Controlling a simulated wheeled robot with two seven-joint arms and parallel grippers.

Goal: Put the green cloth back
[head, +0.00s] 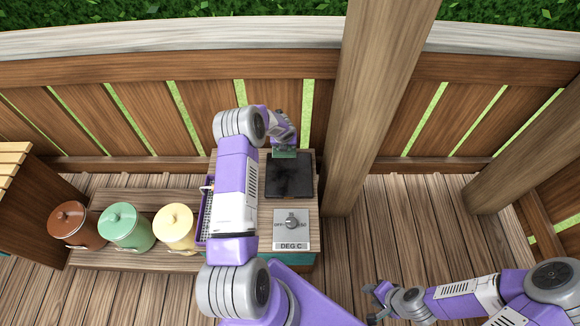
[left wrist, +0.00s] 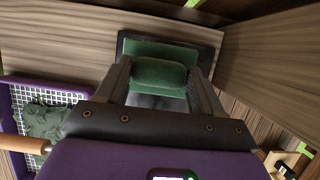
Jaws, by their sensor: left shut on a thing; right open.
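The green cloth (head: 284,154) is at the far end of the black square plate (head: 290,178) on the wooden stand. In the left wrist view the cloth (left wrist: 158,50) has a raised, rounded part between my fingers. My left gripper (head: 284,146) is shut on it; its fingers flank this part in the left wrist view (left wrist: 160,78). The cloth is over the dark plate (left wrist: 212,62), but I cannot tell whether it touches. My right gripper (head: 376,301) is open and empty above the floor at the lower right.
A purple tray (head: 205,215) with a white grid, partly hidden by my left arm, holds a dark green piece (left wrist: 46,120). A dial panel (head: 291,241) is on the stand. Brown (head: 72,226), green (head: 125,229) and yellow (head: 174,229) lidded pots stand left. A thick post (head: 375,100) rises right of the stand.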

